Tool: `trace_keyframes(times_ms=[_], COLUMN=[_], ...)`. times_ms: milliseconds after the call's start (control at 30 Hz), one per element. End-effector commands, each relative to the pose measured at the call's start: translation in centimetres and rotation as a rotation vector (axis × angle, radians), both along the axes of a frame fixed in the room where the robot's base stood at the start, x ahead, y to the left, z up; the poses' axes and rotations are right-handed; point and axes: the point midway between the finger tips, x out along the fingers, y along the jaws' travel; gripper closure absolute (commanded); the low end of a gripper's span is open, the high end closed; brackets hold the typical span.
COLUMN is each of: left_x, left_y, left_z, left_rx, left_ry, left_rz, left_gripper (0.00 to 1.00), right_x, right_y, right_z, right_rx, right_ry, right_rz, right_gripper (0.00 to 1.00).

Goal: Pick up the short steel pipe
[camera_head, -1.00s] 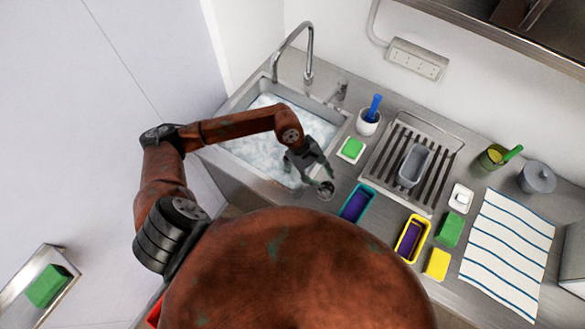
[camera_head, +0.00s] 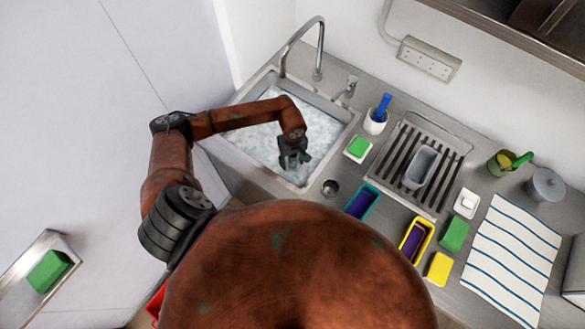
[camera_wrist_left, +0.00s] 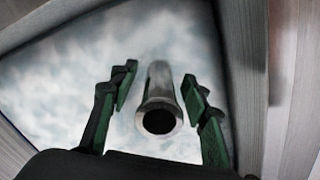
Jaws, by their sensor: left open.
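A short steel pipe (camera_wrist_left: 160,88) shows in the left wrist view, its dark open end facing the camera and foamy water behind it. It lies between the two green fingers of my left gripper (camera_wrist_left: 157,84), which are open with a gap on each side. In the head view my left gripper (camera_head: 293,163) points down over the foam-filled sink (camera_head: 331,107), near its front right corner. I cannot make out the pipe there; the gripper probably hides it. How the pipe's far end rests is unclear. My right gripper is not in view.
A round steel cup-like thing (camera_head: 330,187) stands on the counter by the sink. A green sponge (camera_head: 358,146), a drying rack (camera_head: 398,152) with a grey tub (camera_head: 421,166), a teal tray (camera_head: 374,191) and a yellow tray (camera_head: 428,223) lie right. The faucet (camera_head: 318,45) rises behind.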

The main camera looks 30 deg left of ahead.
Motion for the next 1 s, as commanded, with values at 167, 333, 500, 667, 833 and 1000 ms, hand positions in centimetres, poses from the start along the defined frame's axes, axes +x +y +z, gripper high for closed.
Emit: trace_keyframes(times_ms=[167,333,500,667,833,1000], left_x=[0.0,0.0,0.0,0.0,0.0,0.0], left_y=[0.0,0.0,0.0,0.0,0.0,0.0], left_z=[-1.8,-2.0,-2.0,-2.0,-2.0,-2.0], left_rx=[-0.001,-0.001,-0.001,-0.001,-0.001,-0.001], left_ry=[0.0,-0.002,-0.002,-0.002,-0.002,-0.002], left_rz=[0.002,0.001,0.001,0.001,0.001,0.001], left_gripper=[0.57,0.57,0.63,0.74,0.86,0.97], right_x=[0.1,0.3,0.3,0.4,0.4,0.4], right_y=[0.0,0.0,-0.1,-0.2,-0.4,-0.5], right_z=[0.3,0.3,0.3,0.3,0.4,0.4], right_rx=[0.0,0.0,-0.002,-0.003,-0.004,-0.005], right_ry=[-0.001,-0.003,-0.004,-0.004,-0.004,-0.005], right_rz=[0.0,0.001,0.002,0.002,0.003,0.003], right_gripper=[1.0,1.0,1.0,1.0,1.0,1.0])
